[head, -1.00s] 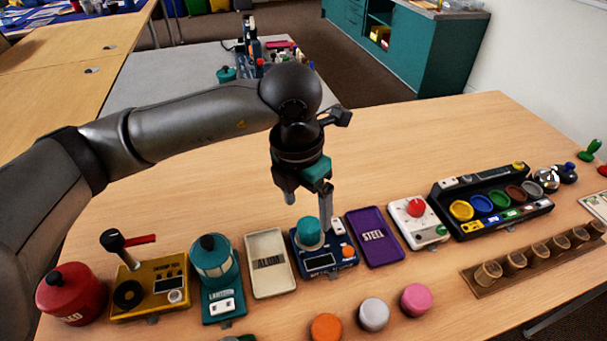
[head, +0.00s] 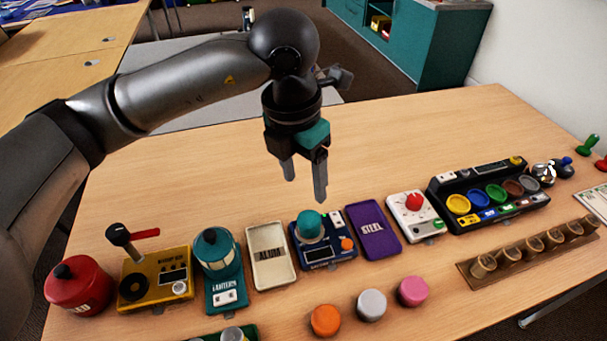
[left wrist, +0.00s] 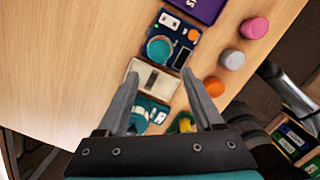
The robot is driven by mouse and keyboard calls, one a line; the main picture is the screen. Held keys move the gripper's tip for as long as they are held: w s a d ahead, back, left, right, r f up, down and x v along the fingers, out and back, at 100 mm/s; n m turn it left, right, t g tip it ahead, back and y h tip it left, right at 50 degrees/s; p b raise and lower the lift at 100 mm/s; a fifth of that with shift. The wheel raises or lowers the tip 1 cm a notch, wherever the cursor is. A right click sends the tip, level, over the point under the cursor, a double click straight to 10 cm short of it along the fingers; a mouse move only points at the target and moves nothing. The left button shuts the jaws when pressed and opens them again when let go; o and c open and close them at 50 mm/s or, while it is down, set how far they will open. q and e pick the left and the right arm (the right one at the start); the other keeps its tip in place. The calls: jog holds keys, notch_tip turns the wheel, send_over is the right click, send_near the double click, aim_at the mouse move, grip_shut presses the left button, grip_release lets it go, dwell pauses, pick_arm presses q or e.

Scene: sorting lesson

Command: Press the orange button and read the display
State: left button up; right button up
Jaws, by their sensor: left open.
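A dark blue device (head: 342,256) stands on the table, with a teal dome (head: 309,225) on top. Its orange button (head: 347,243) is at the right side. Its display (head: 322,255) looks dark, and I cannot read anything on it. My left gripper (head: 305,188) is open and empty, above and behind the device, apart from it. In the left wrist view, the device (left wrist: 165,26) lies beyond the open fingers (left wrist: 160,75), with the orange button (left wrist: 193,34) and dark display (left wrist: 182,59) uncovered. My right gripper is not in view.
A cream ALUM tray (head: 270,278) and a purple STEEL tray (head: 373,245) flank the device. A white box with a red knob (head: 413,202) stands further right. Orange (head: 325,320), grey (head: 371,305) and pink (head: 413,291) cylinders stand in front. The table behind is clear.

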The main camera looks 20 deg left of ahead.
pick_arm(q)
grip_shut()
dwell(0.3)
dwell(1.1)
